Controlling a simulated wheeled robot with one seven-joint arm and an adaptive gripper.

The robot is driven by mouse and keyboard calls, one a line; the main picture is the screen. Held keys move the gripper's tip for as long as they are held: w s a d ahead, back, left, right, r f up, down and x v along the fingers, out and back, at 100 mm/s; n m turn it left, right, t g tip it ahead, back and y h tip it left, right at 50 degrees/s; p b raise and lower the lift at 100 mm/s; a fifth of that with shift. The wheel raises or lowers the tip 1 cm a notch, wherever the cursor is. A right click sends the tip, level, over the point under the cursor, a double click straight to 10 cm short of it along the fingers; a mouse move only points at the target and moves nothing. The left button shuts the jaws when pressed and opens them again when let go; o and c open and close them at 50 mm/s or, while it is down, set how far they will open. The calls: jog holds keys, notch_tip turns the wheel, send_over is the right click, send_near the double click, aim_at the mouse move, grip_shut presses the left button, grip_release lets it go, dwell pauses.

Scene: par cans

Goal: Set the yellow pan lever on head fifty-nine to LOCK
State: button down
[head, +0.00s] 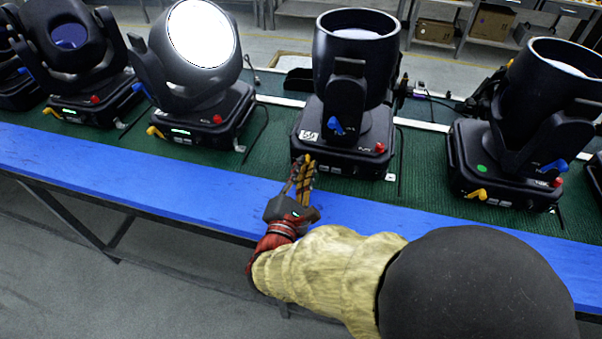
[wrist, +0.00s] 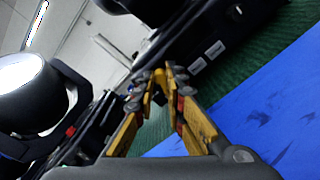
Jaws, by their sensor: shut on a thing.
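The lever's exact angle and any LOCK marking cannot be read.
The base also carries a blue lever (head: 335,126) and a red knob (head: 379,148). Similar lamps stand left (head: 200,110) and right (head: 510,150), with yellow levers (head: 155,132) (head: 476,194). All stand on green matting (head: 420,180) behind a clear blue table edge (head: 150,178).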

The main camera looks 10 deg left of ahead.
jog(key=shift+d+f+m+b, duration=0.15)
jog(key=shift+m+b, duration=0.25)
jog(key=shift+m, duration=0.1)
jog(key=c, duration=1.8)
grip_release()
jog(key=shift+s, duration=0.1)
jog(key=s, duration=0.8)
jog(key=s+a, duration=0.1)
jog(key=s, duration=0.2)
jog(key=shift+s, duration=0.4)
